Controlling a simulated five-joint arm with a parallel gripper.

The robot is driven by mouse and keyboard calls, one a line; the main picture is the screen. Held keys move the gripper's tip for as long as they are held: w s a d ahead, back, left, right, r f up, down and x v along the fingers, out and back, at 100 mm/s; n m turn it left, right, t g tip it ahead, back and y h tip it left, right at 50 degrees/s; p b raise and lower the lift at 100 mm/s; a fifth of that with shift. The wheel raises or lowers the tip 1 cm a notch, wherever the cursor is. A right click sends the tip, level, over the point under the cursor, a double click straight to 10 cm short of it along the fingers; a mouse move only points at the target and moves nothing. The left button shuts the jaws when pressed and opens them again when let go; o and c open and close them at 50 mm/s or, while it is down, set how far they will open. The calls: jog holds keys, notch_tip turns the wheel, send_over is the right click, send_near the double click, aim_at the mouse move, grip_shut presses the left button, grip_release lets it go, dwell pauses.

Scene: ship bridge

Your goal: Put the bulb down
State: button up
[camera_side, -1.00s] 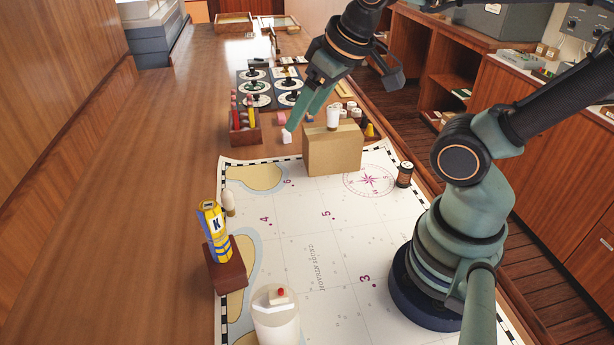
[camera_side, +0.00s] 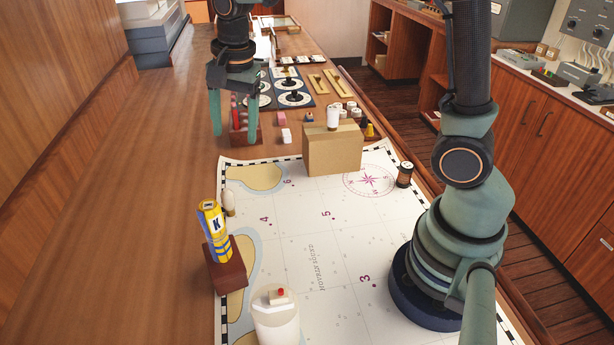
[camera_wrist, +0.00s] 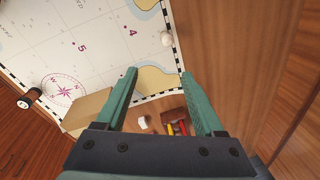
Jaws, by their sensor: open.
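A pale, rounded bulb-like thing (camera_side: 229,203) stands near the chart's left edge, behind the yellow tube; it also shows in the wrist view (camera_wrist: 166,39). A white upright thing (camera_side: 333,117) is on or just behind the top of the cardboard box (camera_side: 333,152); whether it is a bulb I cannot tell. My gripper (camera_side: 236,138) points down with its fingers apart and nothing between them.
The chart (camera_side: 300,220) covers the near table. A yellow tube (camera_side: 213,230) stands on a brown block, with a white canister (camera_side: 276,318) nearer. A rack (camera_side: 238,137) and a small white block (camera_side: 286,135) lie beyond the chart. The chart's middle is clear.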

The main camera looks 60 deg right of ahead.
aim_at(226, 194)
jog(key=w+f+m, duration=0.1)
jog(key=f, duration=0.1)
jog(key=w+a+f+m+g, duration=0.1)
jog(key=f+m, duration=0.1)
jog(key=w+a+f+m, duration=0.1)
jog(key=f+m, duration=0.1)
jog(key=shift+w+a+f, duration=0.1)
jog(key=shift+w+f, duration=0.1)
jog(key=shift+w, duration=0.2)
jog(key=shift+w+a+f+m+g, duration=0.15)
jog(key=shift+f+m+g, duration=0.15)
jog(key=shift+f, duration=0.35)
jog(key=f, duration=1.1)
jog(key=shift+s+f, duration=0.2)
jog(key=shift+s, duration=0.05)
grip_shut()
